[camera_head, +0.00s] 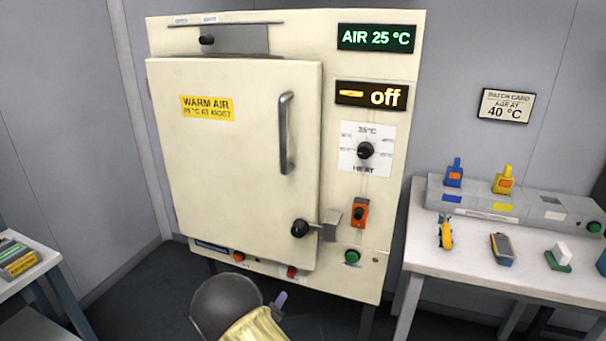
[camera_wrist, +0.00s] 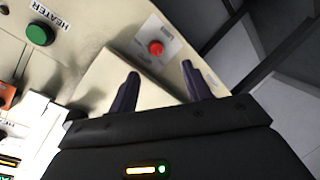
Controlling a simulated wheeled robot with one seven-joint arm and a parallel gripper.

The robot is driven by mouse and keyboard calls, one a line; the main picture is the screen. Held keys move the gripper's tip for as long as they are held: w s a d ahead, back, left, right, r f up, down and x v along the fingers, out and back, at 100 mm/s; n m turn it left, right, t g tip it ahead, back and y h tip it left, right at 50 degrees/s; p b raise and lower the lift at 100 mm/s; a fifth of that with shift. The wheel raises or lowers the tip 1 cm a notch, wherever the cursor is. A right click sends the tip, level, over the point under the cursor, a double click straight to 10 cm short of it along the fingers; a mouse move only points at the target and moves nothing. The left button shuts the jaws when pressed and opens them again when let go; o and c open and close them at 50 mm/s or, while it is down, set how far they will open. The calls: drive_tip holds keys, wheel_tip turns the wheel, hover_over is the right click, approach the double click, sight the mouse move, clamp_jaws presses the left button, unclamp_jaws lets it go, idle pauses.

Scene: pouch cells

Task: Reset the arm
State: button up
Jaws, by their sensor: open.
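My gripper (camera_wrist: 160,92) shows in the wrist view with its two dark fingers apart and nothing between them. It faces the lower front of the cream warm-air cabinet, near a red button (camera_wrist: 155,47) and a green button (camera_wrist: 39,34) labelled HEATER. In the head view my arm is at the bottom centre, in front of the cabinet (camera_head: 340,230), and one purple-grey finger shows; the rest of the gripper is hidden. The cabinet door (camera_head: 235,165) looks closed, with a vertical handle (camera_head: 287,133) and a black-knobbed latch (camera_head: 300,228). Its displays read AIR 25 °C and off.
A white table (camera_head: 450,265) stands at the right with a grey rack (camera_head: 480,205), blue and yellow tools and small items. Another table (camera_head: 25,270) with coloured packs is at the left edge. A batch card (camera_head: 506,106) reading 40 °C hangs on the wall.

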drive_tip(key=s+d+r+m+g+y, duration=0.2)
drive_tip(key=d+r+g, duration=0.1)
drive_tip(key=d+r, duration=0.25)
drive_tip(key=s+d+r+m+g+y, duration=0.3)
drive_tip(key=d+r, duration=0.1)
drive_tip(key=d, duration=0.3)
drive_tip(key=s+d+r+m+g, duration=0.25)
drive_tip(key=s+d, duration=0.35)
drive_tip(key=s, duration=0.4)
drive_tip(key=s+d+r+m+g, duration=0.1)
drive_tip(key=s+d+r+g, duration=0.3)
drive_tip(key=s, duration=0.5)
wheel_tip(320, 180, up, 24)
drive_tip(key=d+p, duration=0.1)
drive_tip(key=p, duration=2.4)
drive_tip(key=shift+s+d+f+t+h, duration=0.2)
drive_tip(key=shift+s+f+t+h, duration=0.05)
drive_tip(key=shift+s+t+h, duration=0.1)
drive_tip(key=shift+n, duration=0.25)
